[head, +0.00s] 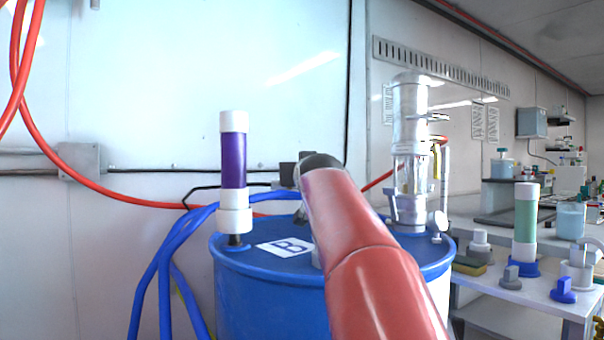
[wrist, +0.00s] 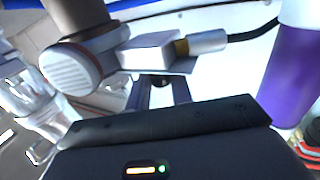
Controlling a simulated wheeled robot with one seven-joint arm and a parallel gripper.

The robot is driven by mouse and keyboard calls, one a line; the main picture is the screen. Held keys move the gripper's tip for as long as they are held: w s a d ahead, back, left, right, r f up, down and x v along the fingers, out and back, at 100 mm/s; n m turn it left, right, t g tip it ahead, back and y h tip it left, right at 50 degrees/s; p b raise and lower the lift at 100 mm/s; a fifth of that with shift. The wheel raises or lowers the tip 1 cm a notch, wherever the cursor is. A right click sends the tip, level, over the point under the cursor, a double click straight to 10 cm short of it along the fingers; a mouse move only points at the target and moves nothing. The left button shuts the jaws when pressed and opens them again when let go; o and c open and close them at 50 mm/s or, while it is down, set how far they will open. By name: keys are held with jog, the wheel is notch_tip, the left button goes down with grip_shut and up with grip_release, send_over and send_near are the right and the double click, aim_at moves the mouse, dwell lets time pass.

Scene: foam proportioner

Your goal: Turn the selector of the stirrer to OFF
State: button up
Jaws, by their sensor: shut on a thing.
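The stirrer (wrist: 152,52) shows in the wrist view as a pale box with a ribbed round cap on its left and a brass gland with a black cable on its right. My gripper (wrist: 161,80) reaches up to the underside of this box. Its two dark fingers are closed on a small dark part between them, which I take to be the selector; the fingers and box hide most of it, and I cannot read its position or any OFF mark. In the head view, my red arm hides the fingers and most of the stirrer above the drum.
The blue drum (head: 265,300) with a "B" label stands ahead. A purple cylinder (head: 234,160) with white ends stands on its left rim, and a clear and silver apparatus (head: 409,150) on its right. Blue hoses (head: 165,260) hang at left. A cluttered bench (head: 530,300) stands right.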

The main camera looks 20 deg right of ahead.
jog(key=shift+d+n+y, duration=0.15)
jog(key=shift+n+y, duration=0.25)
jog(key=shift+y, duration=0.2)
grip_shut()
jog(key=shift+y, duration=0.3)
jog(key=n+y+b, duration=0.2)
jog(key=y+b, duration=0.1)
jog(key=shift+d+f+n+t+y, duration=0.15)
jog(key=shift+d+n+t+y, duration=0.05)
jog(key=shift+n+t+y, duration=0.1)
jog(key=shift+n+y, duration=1.1)
jog(key=shift+y, duration=0.6)
jog(key=shift+n+g+y, duration=0.3)
jog(key=shift+g+y, duration=0.1)
jog(key=o, duration=0.9)
grip_release()
jog(key=shift+o, duration=0.2)
